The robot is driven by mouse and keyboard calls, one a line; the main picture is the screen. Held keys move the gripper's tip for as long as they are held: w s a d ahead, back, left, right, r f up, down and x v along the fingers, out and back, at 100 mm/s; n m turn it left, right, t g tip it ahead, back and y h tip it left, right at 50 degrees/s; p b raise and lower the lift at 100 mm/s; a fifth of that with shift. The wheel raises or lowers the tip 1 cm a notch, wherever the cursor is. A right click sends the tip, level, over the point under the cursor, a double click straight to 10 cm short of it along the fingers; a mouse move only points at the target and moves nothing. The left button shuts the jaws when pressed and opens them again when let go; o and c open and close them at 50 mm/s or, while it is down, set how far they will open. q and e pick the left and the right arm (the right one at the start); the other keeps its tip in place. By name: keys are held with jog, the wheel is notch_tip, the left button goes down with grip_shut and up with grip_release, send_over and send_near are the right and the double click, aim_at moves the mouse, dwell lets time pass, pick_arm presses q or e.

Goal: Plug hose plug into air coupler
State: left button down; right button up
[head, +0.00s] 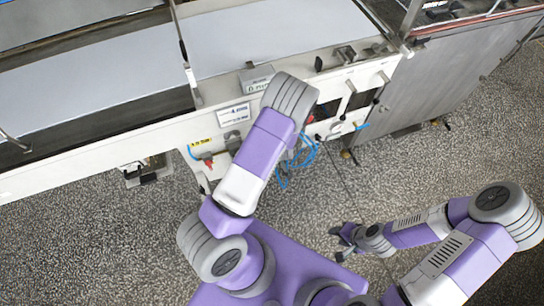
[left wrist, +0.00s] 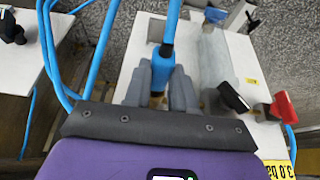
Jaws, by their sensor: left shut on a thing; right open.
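The blue hose plug (left wrist: 162,68) shows in the left wrist view, with its blue hose running up from it. My left gripper (left wrist: 160,92) is shut on the plug, one grey finger on each side. A small brass-coloured part shows just below the plug, between the fingers. I cannot make out the air coupler or tell whether the plug touches it. In the head view my left arm reaches to the machine's front panel and hides its own gripper. My right gripper (head: 345,238) is open and empty above the floor, away from the machine.
A black knob (left wrist: 232,97) and a red knob (left wrist: 283,106) stand right of my left gripper in the left wrist view. Loose blue hoses (head: 304,155) hang at the machine front (head: 110,160). The speckled floor around my right gripper is clear.

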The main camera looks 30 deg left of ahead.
pick_arm(q)
jog(key=shift+w+a, duration=0.4)
jog(key=shift+a, duration=0.1)
jog(key=c, duration=0.8)
grip_release()
jog(key=shift+c, duration=0.2)
jog(key=shift+r, duration=0.1)
jog(key=p+v, duration=0.2)
jog(key=v, duration=0.5)
jog(key=shift+s+d+r+p, duration=0.1)
jog(key=shift+r+p, duration=0.1)
jog(key=shift+p, duration=0.2)
